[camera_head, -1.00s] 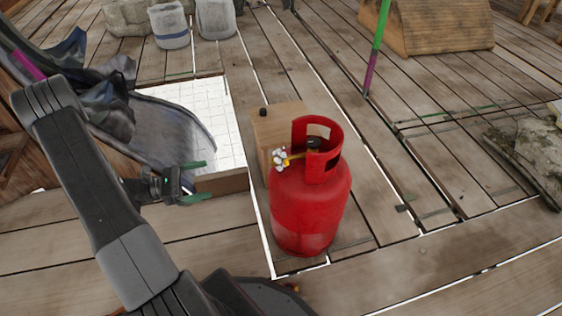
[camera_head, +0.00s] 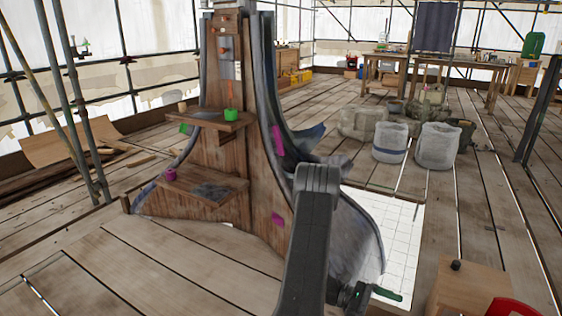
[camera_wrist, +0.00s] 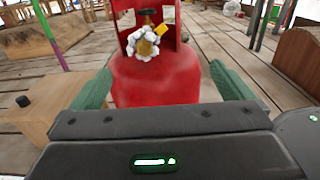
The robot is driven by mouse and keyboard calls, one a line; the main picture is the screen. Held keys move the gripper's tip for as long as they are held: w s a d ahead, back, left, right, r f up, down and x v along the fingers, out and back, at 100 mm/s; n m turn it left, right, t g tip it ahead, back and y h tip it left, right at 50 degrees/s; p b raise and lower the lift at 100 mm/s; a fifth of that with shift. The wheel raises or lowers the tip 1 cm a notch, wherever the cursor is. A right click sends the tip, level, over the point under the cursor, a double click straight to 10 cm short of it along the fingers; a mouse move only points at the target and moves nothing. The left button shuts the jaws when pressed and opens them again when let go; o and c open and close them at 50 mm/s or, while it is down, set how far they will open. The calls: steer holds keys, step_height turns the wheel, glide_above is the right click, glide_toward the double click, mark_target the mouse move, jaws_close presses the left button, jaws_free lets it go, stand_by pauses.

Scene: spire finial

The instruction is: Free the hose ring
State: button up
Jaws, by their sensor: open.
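In the wrist view a red gas bottle (camera_wrist: 160,78) stands upright just ahead of my gripper (camera_wrist: 160,72). A dark valve knob (camera_wrist: 146,14) shows inside its collar. A yellow fitting (camera_wrist: 158,33) sits on the valve, with white lumps (camera_wrist: 143,46) clustered around and below it. I cannot make out a separate hose ring there. My green fingers are open, one on each side of the bottle's body in the picture, with nothing between them. In the head view my gripper (camera_head: 372,294) is at the lower middle, and only a red piece of the bottle (camera_head: 512,308) shows.
A wooden box (camera_head: 462,290) with a black knob stands beside the bottle. A tall wooden and grey-clad spire structure (camera_head: 228,160) with small shelves rises left of my arm. A white gridded sheet (camera_head: 404,235) lies behind. Pale containers (camera_head: 437,146) stand further back. Plank floor (camera_head: 150,262) is clear at front left.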

steer(key=shift+v, duration=1.35)
